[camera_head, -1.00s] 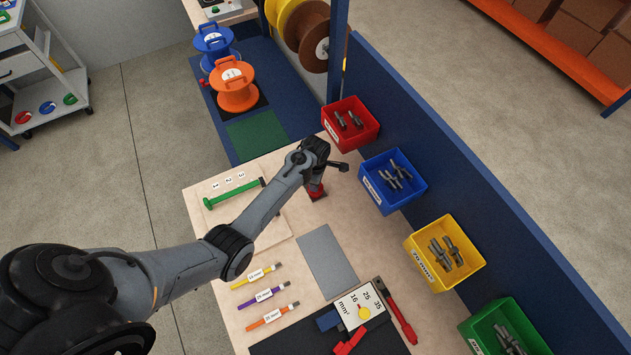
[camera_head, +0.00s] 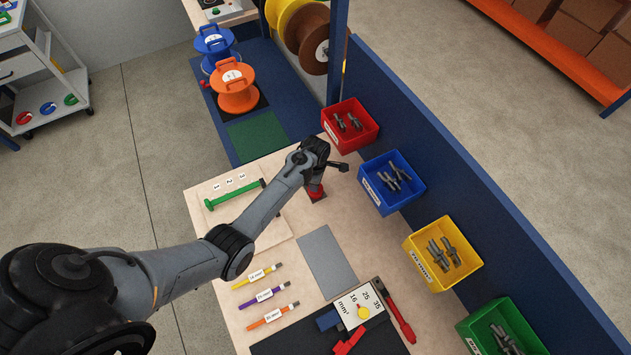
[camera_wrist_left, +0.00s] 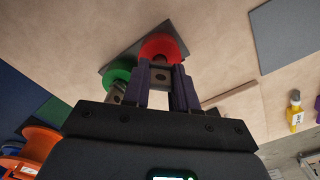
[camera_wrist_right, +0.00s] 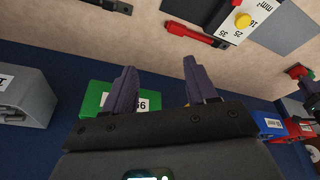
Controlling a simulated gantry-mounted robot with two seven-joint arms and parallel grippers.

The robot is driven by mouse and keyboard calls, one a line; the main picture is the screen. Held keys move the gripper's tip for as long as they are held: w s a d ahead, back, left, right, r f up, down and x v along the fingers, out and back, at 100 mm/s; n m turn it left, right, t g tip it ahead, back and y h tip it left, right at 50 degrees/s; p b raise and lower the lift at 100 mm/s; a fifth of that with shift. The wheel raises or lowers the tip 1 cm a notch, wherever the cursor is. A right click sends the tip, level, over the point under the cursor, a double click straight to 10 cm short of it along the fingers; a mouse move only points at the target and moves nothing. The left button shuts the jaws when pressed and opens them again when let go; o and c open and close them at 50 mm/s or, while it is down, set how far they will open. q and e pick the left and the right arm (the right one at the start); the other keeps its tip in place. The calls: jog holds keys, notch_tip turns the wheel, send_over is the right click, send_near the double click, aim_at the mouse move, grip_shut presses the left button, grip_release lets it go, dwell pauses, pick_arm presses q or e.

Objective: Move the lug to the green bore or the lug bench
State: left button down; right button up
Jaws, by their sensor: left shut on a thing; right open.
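In the left wrist view my left gripper (camera_wrist_left: 161,66) is shut on a grey metal lug (camera_wrist_left: 161,76) at the red round bore piece (camera_wrist_left: 163,47). Whether the lug is inside the red piece or only against it I cannot tell. The green round bore piece (camera_wrist_left: 117,72) sits beside it, partly hidden by my finger, with a grey metal part (camera_wrist_left: 116,93) at it. In the head view the red piece (camera_head: 316,189) shows under my left wrist; the fingers and lug are hidden there. My right gripper (camera_wrist_right: 157,70) is open and empty above the bench in the right wrist view.
Red (camera_head: 350,122), blue (camera_head: 393,182), yellow (camera_head: 443,254) and green (camera_head: 502,327) bins with metal lugs line the blue panel. A grey mat (camera_head: 327,260), tagged cables (camera_head: 266,295) and a red-handled tool (camera_head: 396,311) lie on the bench (camera_head: 217,300).

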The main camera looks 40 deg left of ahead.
pick_arm(q)
jog(key=shift+r, duration=0.2)
jog(key=shift+r+p, duration=0.15)
jog(key=shift+p, duration=0.2)
jog(key=shift+r+p, duration=1.75)
jog(key=shift+p, duration=0.3)
